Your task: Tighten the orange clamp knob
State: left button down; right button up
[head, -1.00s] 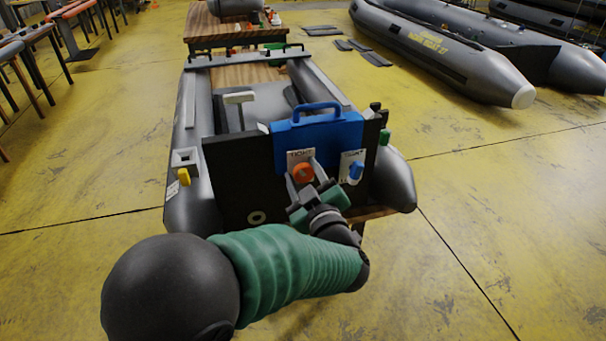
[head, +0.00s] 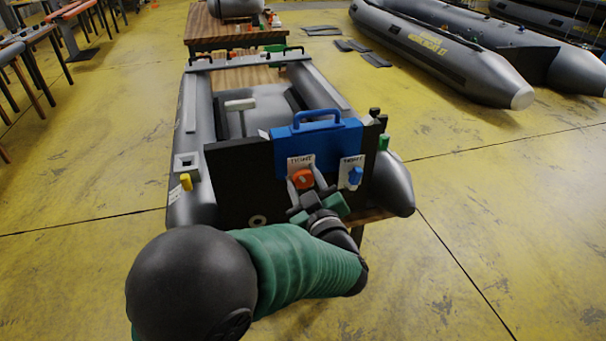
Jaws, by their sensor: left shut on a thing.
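The orange clamp knob (head: 303,179) sits on the front of the blue clamp bracket (head: 341,141), below a white label. The blue bracket with its handle hangs over the top of the black transom board (head: 238,180) of a grey inflatable boat. My left gripper (head: 303,184) reaches up from below and is shut on the orange knob, with one finger on each side of it. A blue knob (head: 355,177) on a second white label plate is just to the right, apart from my fingers. My right gripper is not in view.
A yellow knob (head: 186,182) is at the boat's left tube and a green one (head: 384,141) at the right. Another inflatable boat (head: 440,50) lies at the back right. A wooden table (head: 230,37) stands behind.

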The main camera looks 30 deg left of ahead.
pick_arm(q)
jog(key=shift+d+m+p, duration=0.15)
jog(key=shift+m+p, duration=1.45)
jog(key=shift+p, duration=0.35)
jog(key=shift+f+m+p, duration=0.15)
jog(key=shift+m+p, duration=0.2)
jog(key=shift+m, duration=0.05)
jog(key=shift+f, duration=0.2)
jog(key=c, duration=1.2)
grip_release()
jog(key=shift+o, duration=1.4)
jog(key=shift+w, duration=0.1)
jog(key=shift+r, duration=0.1)
